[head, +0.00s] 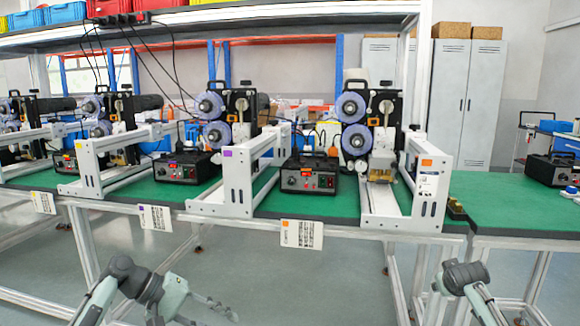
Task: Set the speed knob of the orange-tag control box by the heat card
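A black control box (310,174) with a front panel of knobs and a lit red display stands on the green bench top, between two white machine frames. The right-hand frame carries an orange tag (427,162). A white card (302,234) with an orange mark and printed lines hangs at the bench's front edge below this box; its print is too small to read. My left gripper (218,309) is low in front of the bench, well apart from box and card; its finger opening is unclear. My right arm shows at the bottom right, but its gripper is out of view.
A similar box (183,167) stands left, with a purple-marked card (155,217) below. A yellow-marked card (43,202) hangs farther left. White frames (234,182) and roller machines (352,122) flank the boxes. Another black box (552,170) sits far right. Floor before the bench is clear.

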